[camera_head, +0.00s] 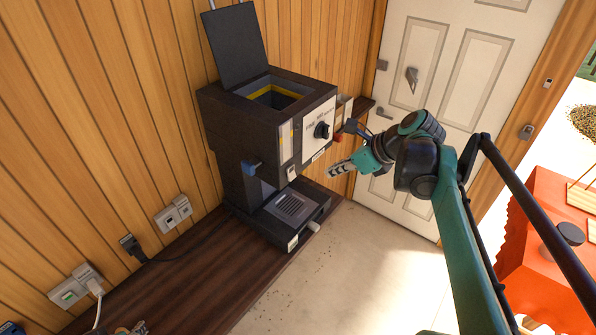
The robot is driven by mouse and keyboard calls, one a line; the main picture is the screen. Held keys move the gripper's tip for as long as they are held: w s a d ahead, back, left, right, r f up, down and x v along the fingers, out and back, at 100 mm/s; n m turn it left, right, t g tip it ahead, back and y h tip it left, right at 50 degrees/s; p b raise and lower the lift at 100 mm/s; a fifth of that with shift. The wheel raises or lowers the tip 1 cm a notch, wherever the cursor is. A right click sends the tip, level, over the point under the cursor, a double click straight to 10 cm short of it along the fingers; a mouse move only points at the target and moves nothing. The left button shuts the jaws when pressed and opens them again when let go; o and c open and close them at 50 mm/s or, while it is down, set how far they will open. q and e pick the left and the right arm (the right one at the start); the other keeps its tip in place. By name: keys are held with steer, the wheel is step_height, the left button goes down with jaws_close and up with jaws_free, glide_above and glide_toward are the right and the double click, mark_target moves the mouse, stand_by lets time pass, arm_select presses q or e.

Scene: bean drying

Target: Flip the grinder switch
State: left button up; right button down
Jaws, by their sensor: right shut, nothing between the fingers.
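The grinder (228,128) is a tall dark machine against the wooden wall, with its square lid (235,42) raised and its hopper open. Its front has a white panel with a black round knob (322,130). A small white switch-like part (291,173) sits low on the front; its position is too small to read. My right gripper (334,172) is shut and empty, in the air to the right of the grinder front, apart from that part.
The grinder stands on a dark wooden counter (185,285). Wall sockets (174,213) and a plugged cable are at left. A small shelf (357,112) with items is behind the grinder's right side. A white door (420,60) is at the back. An orange object (535,260) stands at right.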

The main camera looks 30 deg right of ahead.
mark_target(292, 173)
arm_select(q)
steer(key=shift+s+r+p, duration=0.2)
steer(key=shift+r+p, duration=0.35)
steer(key=shift+r, duration=0.05)
steer(key=shift+s+r+p, duration=0.2)
steer(key=shift+r+p, duration=0.3)
steer(key=shift+r, duration=0.05)
arm_select(e)
steer(key=w+a+r+x, duration=0.1)
steer(key=x, duration=1.1)
steer(key=shift+w, duration=0.3)
